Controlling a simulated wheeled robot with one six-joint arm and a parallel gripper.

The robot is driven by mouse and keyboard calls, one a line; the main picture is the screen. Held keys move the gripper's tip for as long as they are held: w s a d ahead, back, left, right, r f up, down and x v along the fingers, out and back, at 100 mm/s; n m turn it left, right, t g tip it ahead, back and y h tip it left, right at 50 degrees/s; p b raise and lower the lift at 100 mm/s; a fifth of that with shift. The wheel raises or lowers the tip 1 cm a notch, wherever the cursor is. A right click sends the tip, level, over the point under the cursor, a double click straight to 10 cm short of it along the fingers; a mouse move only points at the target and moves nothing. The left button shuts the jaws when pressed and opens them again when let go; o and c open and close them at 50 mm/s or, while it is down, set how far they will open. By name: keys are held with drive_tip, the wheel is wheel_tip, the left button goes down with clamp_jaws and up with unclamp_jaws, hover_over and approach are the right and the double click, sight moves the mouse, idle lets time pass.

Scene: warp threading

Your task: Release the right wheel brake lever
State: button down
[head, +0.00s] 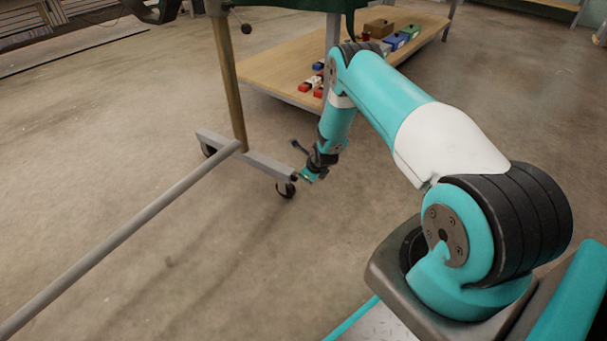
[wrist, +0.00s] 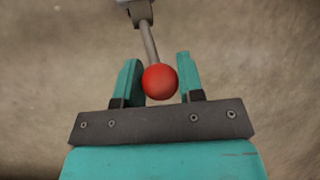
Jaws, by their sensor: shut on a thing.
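The brake lever (wrist: 150,42) is a thin grey rod ending in a red ball knob (wrist: 160,82). It comes down from a grey bracket at the top of the wrist view. My gripper (wrist: 159,78) has its two teal fingers on either side of the red knob, closed on it. In the head view my gripper (head: 308,177) is low, just right of the black caster wheel (head: 287,189) at the right end of the frame's grey foot bar (head: 265,167). The knob cannot be made out there.
A wooden post (head: 229,85) rises from the foot bar. A long grey rail (head: 120,233) runs from it to the lower left. A low wooden shelf (head: 275,80) with coloured boxes stands behind my arm. The concrete floor in front is clear.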

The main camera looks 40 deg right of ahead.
drive_tip(key=shift+w+r, duration=0.2)
drive_tip(key=c, duration=1)
unclamp_jaws()
drive_tip(key=shift+o, duration=1.2)
drive_tip(key=shift+s+f, duration=0.1)
drive_tip(key=p+v, duration=0.8)
drive_tip(key=v, duration=0.9)
drive_tip(key=shift+s, duration=0.1)
